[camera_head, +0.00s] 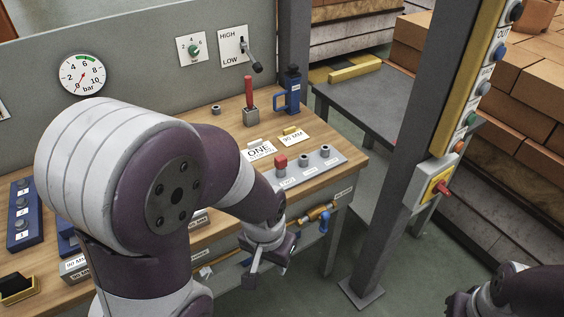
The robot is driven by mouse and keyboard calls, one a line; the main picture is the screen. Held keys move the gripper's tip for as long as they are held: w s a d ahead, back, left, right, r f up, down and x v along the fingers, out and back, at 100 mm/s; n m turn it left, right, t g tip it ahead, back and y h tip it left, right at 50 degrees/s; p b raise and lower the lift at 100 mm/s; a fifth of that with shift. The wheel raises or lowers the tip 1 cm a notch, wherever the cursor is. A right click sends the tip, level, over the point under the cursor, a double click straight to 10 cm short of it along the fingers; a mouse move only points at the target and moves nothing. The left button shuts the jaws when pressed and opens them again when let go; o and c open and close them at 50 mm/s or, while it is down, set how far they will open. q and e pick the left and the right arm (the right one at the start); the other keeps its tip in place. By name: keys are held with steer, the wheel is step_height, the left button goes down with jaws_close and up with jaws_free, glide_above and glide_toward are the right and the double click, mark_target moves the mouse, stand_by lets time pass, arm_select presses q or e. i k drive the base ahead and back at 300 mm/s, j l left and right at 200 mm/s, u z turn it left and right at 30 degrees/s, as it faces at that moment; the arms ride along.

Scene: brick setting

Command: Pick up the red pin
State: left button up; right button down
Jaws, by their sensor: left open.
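A slim red upright piece (249,91), which looks like the red pin, stands in a grey metal holder (251,116) on the wooden bench (212,120). A shorter red piece (281,161) sits at the left end of a grey block with grey posts (312,166); I cannot tell for sure which is called the pin. My left gripper (268,266) is open and empty, pointing down off the bench's front edge, below and nearer than both red pieces. My right arm shows at the bottom right corner; its gripper (458,304) is dark and cut off, its jaws unclear.
A blue tool with a handle (290,92) stands right of the red upright. Small cards (261,150) lie in front. A grey post (396,150) with a button panel rises to the right. My left arm covers much of the bench's left half. Bricks (520,70) are stacked behind.

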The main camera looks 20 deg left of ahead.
mark_target(280, 161)
steer(key=u, duration=1.1)
